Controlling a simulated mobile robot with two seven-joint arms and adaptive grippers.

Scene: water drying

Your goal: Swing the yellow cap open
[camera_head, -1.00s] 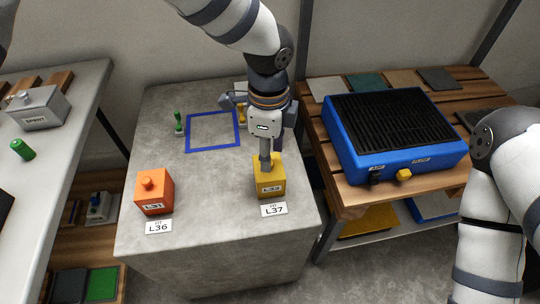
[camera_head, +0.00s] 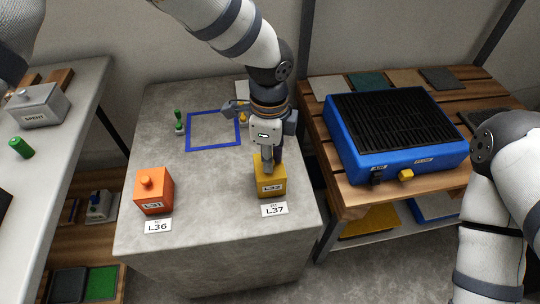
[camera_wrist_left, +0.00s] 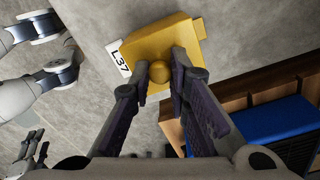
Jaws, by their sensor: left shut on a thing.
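The yellow box (camera_head: 270,182) with its cap stands on the grey bench behind the L37 card (camera_head: 274,209). My left gripper (camera_head: 267,164) comes down onto its top from behind. In the left wrist view, its fingertips (camera_wrist_left: 160,72) are shut on the round yellow knob (camera_wrist_left: 159,72) of the yellow cap (camera_wrist_left: 165,45). The fingers hide part of the cap, and I cannot tell whether it is raised. My right arm shows at the right of the head view, its gripper out of frame. A small gripper, seemingly my right one (camera_wrist_left: 30,150), shows in the left wrist view.
An orange box (camera_head: 154,192) with a knob stands on the bench to the left. A blue square outline (camera_head: 213,148) and a small green-topped item (camera_head: 179,122) lie behind. A blue grill-topped unit (camera_head: 395,135) sits on the slatted table to the right. The bench between the boxes is clear.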

